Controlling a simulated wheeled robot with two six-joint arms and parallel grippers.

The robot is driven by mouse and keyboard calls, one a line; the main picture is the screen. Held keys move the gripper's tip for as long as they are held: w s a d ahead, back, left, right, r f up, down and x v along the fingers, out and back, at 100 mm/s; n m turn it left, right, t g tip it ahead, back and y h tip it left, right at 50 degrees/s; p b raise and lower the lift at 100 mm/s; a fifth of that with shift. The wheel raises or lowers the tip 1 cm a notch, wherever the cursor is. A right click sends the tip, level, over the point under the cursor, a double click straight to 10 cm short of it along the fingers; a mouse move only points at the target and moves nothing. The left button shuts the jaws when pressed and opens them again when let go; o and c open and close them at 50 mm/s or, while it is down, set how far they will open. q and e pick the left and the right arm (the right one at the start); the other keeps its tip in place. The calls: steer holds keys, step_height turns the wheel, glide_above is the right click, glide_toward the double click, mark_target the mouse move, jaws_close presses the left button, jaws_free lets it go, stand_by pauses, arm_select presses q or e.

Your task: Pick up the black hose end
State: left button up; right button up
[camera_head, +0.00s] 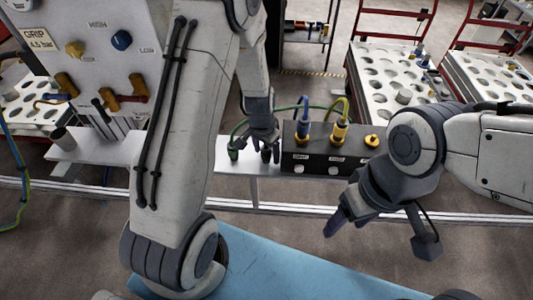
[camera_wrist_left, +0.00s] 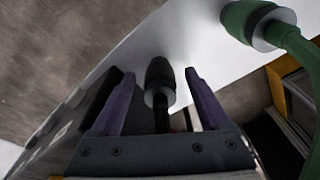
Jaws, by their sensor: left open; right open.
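The black hose end (camera_wrist_left: 159,76) stands between the two fingers of my left gripper (camera_wrist_left: 160,85) in the left wrist view, with a gap on both sides. The fingers are open. In the head view my left gripper (camera_head: 264,153) reaches down over the white shelf, and I cannot make out the black hose end clearly behind its fingers. My right gripper (camera_head: 382,234) is open and empty, low in front of the rail at the right.
A green hose end (camera_wrist_left: 262,26) stands close beside; it also shows in the head view (camera_head: 233,152). A dark connector box (camera_head: 308,160) with blue and yellow hoses is right of my left gripper. A grip panel (camera_head: 95,35) is at left, a blue surface (camera_head: 290,270) in front.

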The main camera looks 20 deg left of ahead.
arm_select(q)
steer(key=shift+c, duration=0.3)
jaws_close()
steer(key=shift+r, duration=0.15)
